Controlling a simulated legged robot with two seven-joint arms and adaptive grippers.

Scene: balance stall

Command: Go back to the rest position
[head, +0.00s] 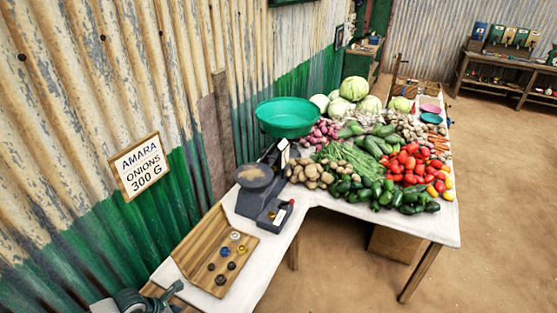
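A dark grey balance scale (246,203) stands on the white-covered table, with a round dark plate (256,176) on top. A large green bowl (287,122) sits behind it on the scale's far side. A wooden tray (192,245) in front of the scale holds several small round weights (222,252), dark, brass and pale. Part of my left gripper (165,297) shows at the bottom left edge, by the tray's near end. It is cut off by the frame, and its opening is unclear. My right gripper is out of view.
Several vegetables, including tomatoes (409,168), potatoes (312,173) and cabbages (354,89), cover the table (437,227). A sign (141,167) reading "AMARA ONIONS 300 G" hangs on the corrugated wall. Bare ground lies right of the table; a bench (500,75) stands at the back right.

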